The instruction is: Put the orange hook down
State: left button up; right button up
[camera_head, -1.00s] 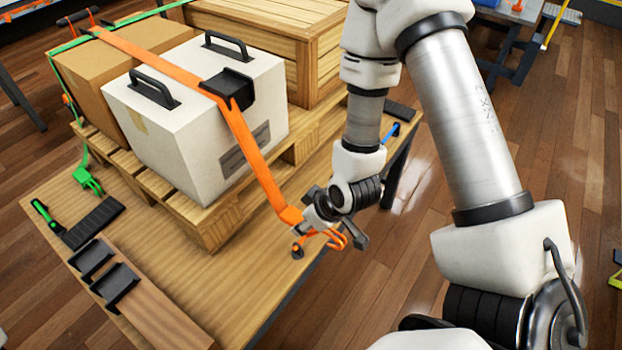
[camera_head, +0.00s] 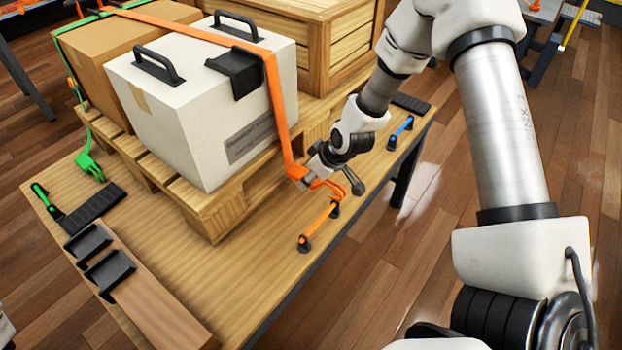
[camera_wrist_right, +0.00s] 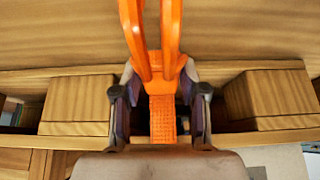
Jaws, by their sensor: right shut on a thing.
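The orange hook (camera_head: 326,188) is a two-pronged wire hook at the end of an orange strap (camera_head: 278,110). The strap runs over the white case (camera_head: 190,125) and down its right side. My right gripper (camera_head: 318,168) is shut on the hook's strap end, above the table edge beside the pallet. In the right wrist view, the fingers (camera_wrist_right: 160,105) flank the orange webbing, and the hook's prongs (camera_wrist_right: 150,40) point away from the palm. The orange bar (camera_head: 319,227) on the table edge is apart from the hook. My left gripper is out of view.
A green hook (camera_head: 90,167) lies on the wooden table (camera_head: 170,260) at the left. A blue bar (camera_head: 401,132) is on the edge at the right. The pallet (camera_head: 215,215) carries the boxes. Bare tabletop lies in front of it.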

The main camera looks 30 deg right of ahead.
jog(key=shift+s+r, duration=0.1)
jog(key=shift+f+b, duration=0.45)
jog(key=shift+f, duration=0.15)
jog(key=o, duration=0.8)
jog(key=shift+r, duration=0.15)
